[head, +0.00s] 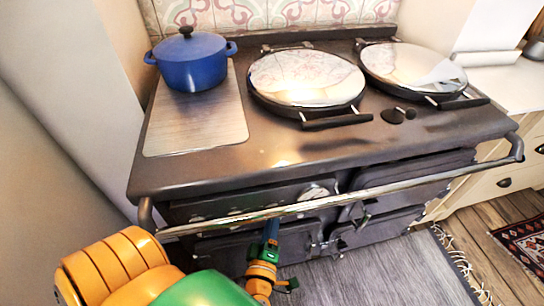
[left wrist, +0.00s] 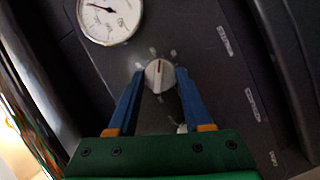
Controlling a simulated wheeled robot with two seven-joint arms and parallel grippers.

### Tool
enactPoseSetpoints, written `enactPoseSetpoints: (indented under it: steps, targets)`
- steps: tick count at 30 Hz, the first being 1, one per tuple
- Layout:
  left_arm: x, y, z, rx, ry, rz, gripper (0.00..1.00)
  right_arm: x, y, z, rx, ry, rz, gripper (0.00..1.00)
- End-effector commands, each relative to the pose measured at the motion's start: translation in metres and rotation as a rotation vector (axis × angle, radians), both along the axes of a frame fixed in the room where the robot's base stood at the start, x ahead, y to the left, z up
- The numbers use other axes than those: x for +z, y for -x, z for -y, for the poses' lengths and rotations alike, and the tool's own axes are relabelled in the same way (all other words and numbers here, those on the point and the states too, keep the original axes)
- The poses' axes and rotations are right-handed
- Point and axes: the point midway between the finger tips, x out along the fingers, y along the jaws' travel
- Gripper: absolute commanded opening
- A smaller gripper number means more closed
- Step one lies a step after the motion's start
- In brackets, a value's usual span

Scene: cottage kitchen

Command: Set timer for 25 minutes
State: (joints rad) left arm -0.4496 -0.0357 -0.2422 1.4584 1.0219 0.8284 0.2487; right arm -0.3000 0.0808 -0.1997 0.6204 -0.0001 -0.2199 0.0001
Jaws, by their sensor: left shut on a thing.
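My left gripper (left wrist: 161,72) is shut on the knob, with one blue finger on each side. In the head view, my left gripper (head: 272,226) reaches to the stove front below the rail, and the knob is hidden there. My right gripper is in neither view.
A round white gauge (left wrist: 108,18) is up and left of the knob. A metal rail (head: 350,192) runs across the stove front, close to my arm. A blue pot (head: 192,64) and two round shiny lids (head: 305,77) are on the stove top (head: 215,172).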

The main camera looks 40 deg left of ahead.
Motion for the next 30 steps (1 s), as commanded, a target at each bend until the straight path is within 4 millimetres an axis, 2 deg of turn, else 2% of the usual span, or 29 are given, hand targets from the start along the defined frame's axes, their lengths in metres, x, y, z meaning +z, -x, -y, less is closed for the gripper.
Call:
enactPoseSetpoints:
  steps: [7, 8, 9, 11, 20, 30]
  targets:
    - [-0.001, 0.0, 0.0, -0.002, 0.001, -0.003, 0.0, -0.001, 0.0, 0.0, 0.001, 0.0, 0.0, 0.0]
    - [-0.001, 0.0, 0.0, -0.002, 0.001, -0.003, 0.55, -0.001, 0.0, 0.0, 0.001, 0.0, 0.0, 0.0]
    - [-0.001, 0.0, 0.0, -0.001, 0.001, -0.002, 0.66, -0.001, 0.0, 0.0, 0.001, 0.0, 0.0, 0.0]
    - [-0.001, 0.0, 0.0, -0.001, 0.001, -0.002, 0.8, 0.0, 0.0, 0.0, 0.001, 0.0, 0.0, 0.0]
    - [0.0, 0.002, 0.001, 0.0, 0.002, -0.001, 0.8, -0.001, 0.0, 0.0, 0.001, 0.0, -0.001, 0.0]
    - [0.004, 0.058, 0.029, -0.001, 0.002, -0.003, 0.8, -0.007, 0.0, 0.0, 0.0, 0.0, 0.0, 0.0]
